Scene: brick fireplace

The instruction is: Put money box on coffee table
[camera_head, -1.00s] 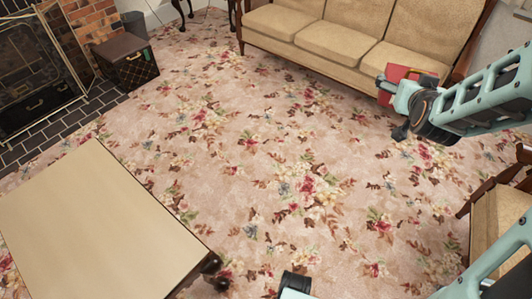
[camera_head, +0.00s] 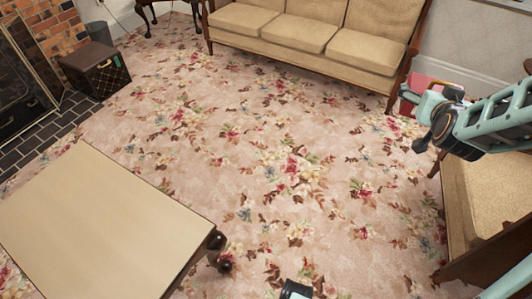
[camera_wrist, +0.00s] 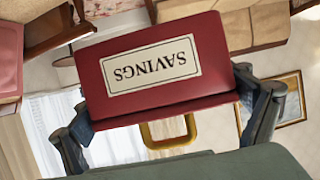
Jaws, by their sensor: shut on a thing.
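In the head view the red money box (camera_head: 420,85) shows at the right, partly hidden by my gripper (camera_head: 428,98), held in the air near the sofa's right end. The coffee table (camera_head: 95,220) has a bare beige top and dark legs, at the lower left, well apart from my gripper.
A beige sofa (camera_head: 297,32) stands at the back and an armchair (camera_head: 487,185) at the right, below my arm. A dark box (camera_head: 97,75) and a grey bin (camera_head: 99,33) are by the brick fireplace (camera_head: 47,40). Floral carpet (camera_head: 260,160) between is clear.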

